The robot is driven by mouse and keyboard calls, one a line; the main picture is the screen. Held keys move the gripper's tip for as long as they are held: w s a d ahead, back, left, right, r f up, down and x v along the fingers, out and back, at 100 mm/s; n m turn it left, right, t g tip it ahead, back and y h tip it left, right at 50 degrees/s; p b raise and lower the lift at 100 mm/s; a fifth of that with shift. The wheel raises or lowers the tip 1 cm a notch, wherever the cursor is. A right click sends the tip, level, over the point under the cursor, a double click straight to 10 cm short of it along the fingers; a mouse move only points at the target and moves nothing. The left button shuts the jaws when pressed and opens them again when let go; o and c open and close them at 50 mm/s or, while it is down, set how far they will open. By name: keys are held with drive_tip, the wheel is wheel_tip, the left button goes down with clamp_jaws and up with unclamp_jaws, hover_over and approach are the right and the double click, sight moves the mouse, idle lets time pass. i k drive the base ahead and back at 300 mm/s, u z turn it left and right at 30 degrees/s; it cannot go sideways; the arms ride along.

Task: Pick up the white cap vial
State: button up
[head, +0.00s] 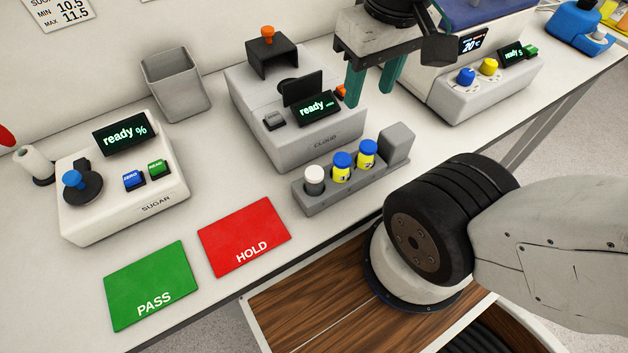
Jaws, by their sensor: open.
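The white cap vial (314,177) stands upright in the left slot of a grey rack (318,203) on the bench. Only its white cap and upper part show; the rest sits in the rack. Two vials with blue caps and yellow labels, marked 1 (342,166) and 2 (367,153), stand to its right in the same rack. My gripper (372,98) hangs above and behind the rack, near the right side of the cloud meter. Its two green fingers are apart with nothing between them. It is clear of the white cap vial.
The grey cloud meter (342,137) stands behind the rack. The sugar meter (125,210) and a grey bin (175,85) are at left. A green PASS mat (152,285) and red HOLD mat (244,237) lie in front. Another device (480,95) stands at right. The bench front edge is close to the rack.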

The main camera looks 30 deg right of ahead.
sight(314, 174)
drive_tip(key=z, duration=0.55)
drive_tip(key=k, duration=0.8)
